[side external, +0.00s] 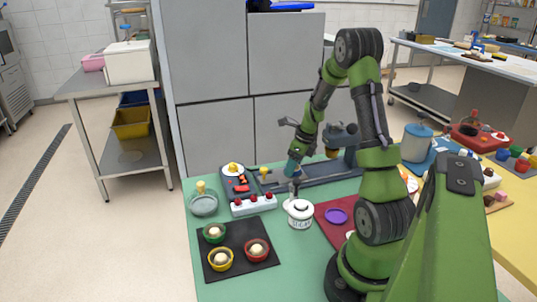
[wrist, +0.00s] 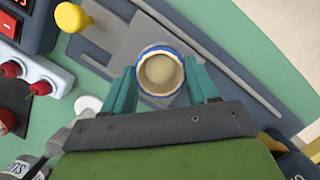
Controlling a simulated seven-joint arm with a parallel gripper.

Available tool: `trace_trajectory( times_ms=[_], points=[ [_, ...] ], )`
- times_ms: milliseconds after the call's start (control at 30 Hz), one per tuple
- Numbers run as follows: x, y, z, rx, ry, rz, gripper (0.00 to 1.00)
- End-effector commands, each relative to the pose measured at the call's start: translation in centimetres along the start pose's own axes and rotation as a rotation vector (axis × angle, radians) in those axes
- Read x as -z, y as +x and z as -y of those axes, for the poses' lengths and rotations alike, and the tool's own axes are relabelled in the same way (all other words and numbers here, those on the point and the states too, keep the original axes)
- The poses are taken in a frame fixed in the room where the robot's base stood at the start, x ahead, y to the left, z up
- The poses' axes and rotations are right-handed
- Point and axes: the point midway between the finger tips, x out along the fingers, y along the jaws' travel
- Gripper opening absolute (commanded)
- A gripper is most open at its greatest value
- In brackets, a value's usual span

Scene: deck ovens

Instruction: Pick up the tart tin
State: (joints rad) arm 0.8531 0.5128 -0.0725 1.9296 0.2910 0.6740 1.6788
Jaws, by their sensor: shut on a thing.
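The tart tin (wrist: 147,84) is round, with a blue and cream rim and a pale round filling, in the middle of the wrist view. My gripper (wrist: 164,82) has its two teal fingers on either side of the tin and is shut on it. In the side external view my gripper (side external: 292,168) is over the near-left end of the grey machine base. The tin cannot be made out there, and its height above the base is unclear.
A black mat (side external: 236,264) holds green, yellow and red tins with pale balls. A white jar labelled sugar (side external: 299,215) stands below my gripper in the picture. A white box with red knobs (side external: 254,204) and a glass bowl (side external: 204,205) are to the left.

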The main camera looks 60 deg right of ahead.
Motion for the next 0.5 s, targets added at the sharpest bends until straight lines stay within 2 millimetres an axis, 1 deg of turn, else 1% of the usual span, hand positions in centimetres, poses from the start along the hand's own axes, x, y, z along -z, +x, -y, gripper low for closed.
trace_trajectory(
  times_ms=[167,267,500],
  points=[
    [-0.2,-0.6,0.0,0.001,-0.001,0.001,0.28],
    [-0.7,-2.1,0.0,0.002,-0.002,0.003,0.28],
    [-2.0,-6.8,0.0,0.003,-0.002,0.003,0.28]
  ],
)
